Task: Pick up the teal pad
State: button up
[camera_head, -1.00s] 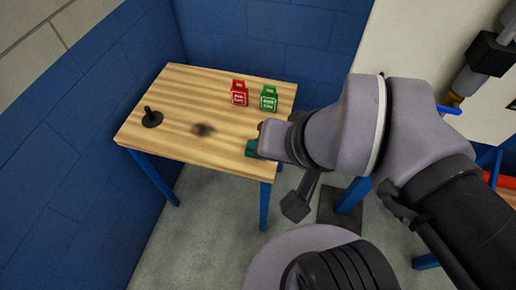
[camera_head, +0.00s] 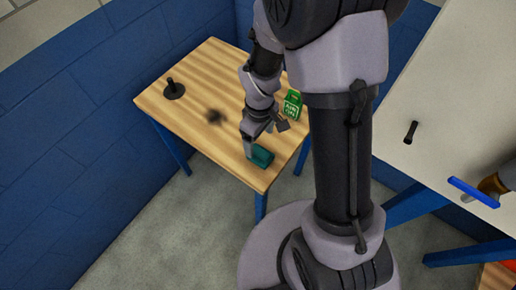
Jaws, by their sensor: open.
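The teal pad (camera_head: 263,157) lies on the wooden table (camera_head: 190,80) near its front right corner. My gripper (camera_head: 248,153) points down at the pad's left end. It is open, with nothing seen in it. One pale finger shows beside the pad. I cannot tell whether it touches the pad, and the other finger is hidden.
A green box (camera_head: 292,106) stands behind the pad, close to my arm. A black peg on a round base (camera_head: 173,90) is at the far left. A white table (camera_head: 430,100) stands at right.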

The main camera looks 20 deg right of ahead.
aim_at(260, 151)
notch_tip(260, 151, down, 8)
jog(key=b, duration=0.4)
jog(key=shift+d+f, duration=0.1)
jog(key=shift+d, duration=0.05)
